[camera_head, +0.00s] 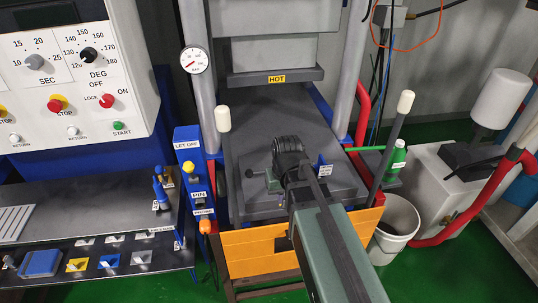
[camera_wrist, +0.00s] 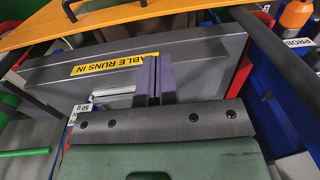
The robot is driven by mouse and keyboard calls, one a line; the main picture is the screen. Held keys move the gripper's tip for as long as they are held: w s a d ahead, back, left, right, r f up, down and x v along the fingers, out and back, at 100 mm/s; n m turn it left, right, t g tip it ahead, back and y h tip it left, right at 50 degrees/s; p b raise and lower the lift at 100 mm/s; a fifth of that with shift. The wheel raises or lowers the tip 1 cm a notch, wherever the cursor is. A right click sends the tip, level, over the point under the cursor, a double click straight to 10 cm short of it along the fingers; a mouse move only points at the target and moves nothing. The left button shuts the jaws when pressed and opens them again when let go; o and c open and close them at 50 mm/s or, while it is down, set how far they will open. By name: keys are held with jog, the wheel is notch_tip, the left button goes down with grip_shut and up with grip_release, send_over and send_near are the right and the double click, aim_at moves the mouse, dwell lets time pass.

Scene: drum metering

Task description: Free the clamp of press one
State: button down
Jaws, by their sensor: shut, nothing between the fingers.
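The press (camera_head: 272,50) with a yellow HOT label stands in the middle of the head view, above a dark grey table (camera_head: 240,205). Two dark levers with white knobs rise beside it, the left lever (camera_head: 228,155) and the right lever (camera_head: 392,145). I cannot tell which part is the clamp. My arm reaches over the orange front panel (camera_head: 250,255) to the table; its end hides part of it. In the wrist view my gripper (camera_wrist: 153,75) has its purple fingers together and empty, above the grey table by a yellow "...ABLE RUNS IN" label (camera_wrist: 115,64).
A blue box (camera_head: 188,155) with LET OFF and PIN labels stands left of the table. A control panel (camera_head: 70,70) and a dark bench (camera_head: 90,220) are further left. A green bottle (camera_head: 398,155), a white bucket (camera_head: 398,220) and red pipes stand at right.

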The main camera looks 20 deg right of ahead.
jog(key=w+d+r+n+y+p, duration=0.1)
jog(key=w+d+r+n+y, duration=0.1)
jog(key=w+n, duration=0.4)
jog(key=w+d+r+n+g+y+p, duration=0.1)
jog(key=w+r+n+y, duration=0.3)
jog(key=w, duration=1.3)
jog(key=shift+d+r+n+p, duration=0.6)
jog(key=shift+d+n, duration=0.2)
jog(key=shift+n, duration=0.2)
jog(key=shift+s+a+f, duration=0.1)
jog(key=shift+f, duration=0.05)
jog(key=b+x, duration=0.8)
jog(key=x, duration=0.1)
jog(key=shift+s+f, duration=0.15)
jog(key=shift+f, duration=0.2)
jog(key=s+a, duration=0.1)
jog(key=s+a+b, duration=0.1)
jog(key=s+a, duration=0.1)
jog(key=shift+f, duration=0.3)
